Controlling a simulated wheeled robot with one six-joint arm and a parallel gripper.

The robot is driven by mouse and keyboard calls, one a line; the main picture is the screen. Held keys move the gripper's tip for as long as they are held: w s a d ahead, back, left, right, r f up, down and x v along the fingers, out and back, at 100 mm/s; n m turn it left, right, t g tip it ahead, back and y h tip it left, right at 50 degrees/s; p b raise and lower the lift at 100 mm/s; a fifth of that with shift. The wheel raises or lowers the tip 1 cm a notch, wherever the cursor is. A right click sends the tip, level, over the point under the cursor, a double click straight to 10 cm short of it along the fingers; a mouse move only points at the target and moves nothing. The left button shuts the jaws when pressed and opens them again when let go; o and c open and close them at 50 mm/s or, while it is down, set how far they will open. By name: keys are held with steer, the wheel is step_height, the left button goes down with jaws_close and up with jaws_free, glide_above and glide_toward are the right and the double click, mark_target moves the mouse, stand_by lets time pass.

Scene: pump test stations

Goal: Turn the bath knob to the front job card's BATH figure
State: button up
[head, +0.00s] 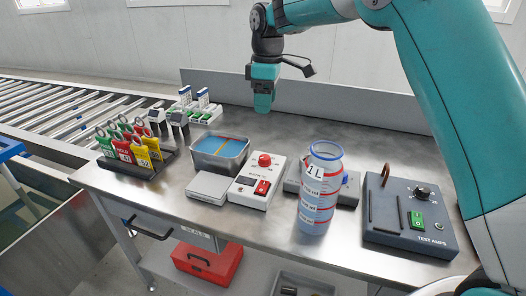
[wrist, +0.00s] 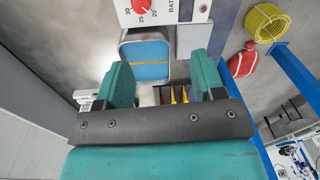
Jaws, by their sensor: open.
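The bath knob (head: 265,160) is red and round, on top of a white control box (head: 246,193) with a red switch. In the wrist view, part of the red knob (wrist: 141,4) shows at the top edge, with 30, 25 and 20 marked near it; its pointer is cut off. My gripper (head: 263,104) is open and empty, pointing down above the back of the bench, behind the knob and apart from it. Its two teal fingers (wrist: 163,80) show in the wrist view. I cannot tell which item is the front job card, and no BATH figure is readable.
A water bath (head: 243,158) stands behind a flat grey plate (head: 208,188). Coloured ringed tags (head: 123,151) stand in a black rack at left. A clear 1L jug (head: 317,212) stands right of the knob box, near a grey TEST AMPS box (head: 408,238). The back right bench is clear.

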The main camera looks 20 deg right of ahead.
mark_target(264, 156)
steer(key=shift+n, duration=0.3)
steer(key=w+f, duration=0.1)
steer(key=f, duration=0.5)
steer(key=w+f, duration=0.1)
steer(key=f, duration=0.5)
steer(key=w+f+p, duration=0.1)
steer(key=f, duration=0.6)
steer(key=shift+d, duration=0.35)
steer(key=shift+c, duration=0.4)
steer(key=c, duration=0.9)
steer(key=shift+o, duration=0.2)
